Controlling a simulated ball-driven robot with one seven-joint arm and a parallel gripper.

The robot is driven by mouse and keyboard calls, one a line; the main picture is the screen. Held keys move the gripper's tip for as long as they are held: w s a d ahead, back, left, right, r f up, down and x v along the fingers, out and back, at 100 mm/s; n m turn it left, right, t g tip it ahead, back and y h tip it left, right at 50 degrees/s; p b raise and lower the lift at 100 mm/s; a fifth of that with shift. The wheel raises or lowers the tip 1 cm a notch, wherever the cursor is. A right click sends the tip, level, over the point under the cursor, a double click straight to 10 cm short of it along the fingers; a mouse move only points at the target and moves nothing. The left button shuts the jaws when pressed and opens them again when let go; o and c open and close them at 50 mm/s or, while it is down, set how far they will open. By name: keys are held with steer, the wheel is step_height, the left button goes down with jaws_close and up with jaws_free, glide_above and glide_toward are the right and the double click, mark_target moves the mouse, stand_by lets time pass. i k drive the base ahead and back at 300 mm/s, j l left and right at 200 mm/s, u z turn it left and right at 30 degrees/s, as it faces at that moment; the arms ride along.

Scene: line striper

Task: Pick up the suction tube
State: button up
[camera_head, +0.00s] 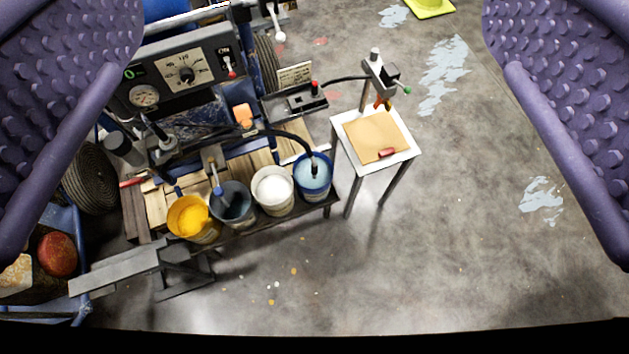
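A yellow bucket (193,222), a dark grey bucket (233,208) and a white bucket (272,192) stand in a row left of the blue one. A small white stand (407,155) with a spray head (380,72) is to the right. The floor (450,260) there is open.

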mark_target(313, 165)
steer(key=i+l, duration=0.1)
steer(key=l, duration=0.6)
steer(key=i+l+u, duration=0.1)
steer(key=l, duration=0.65)
steer(key=l+u, duration=0.1)
steer(key=u, duration=1.5)
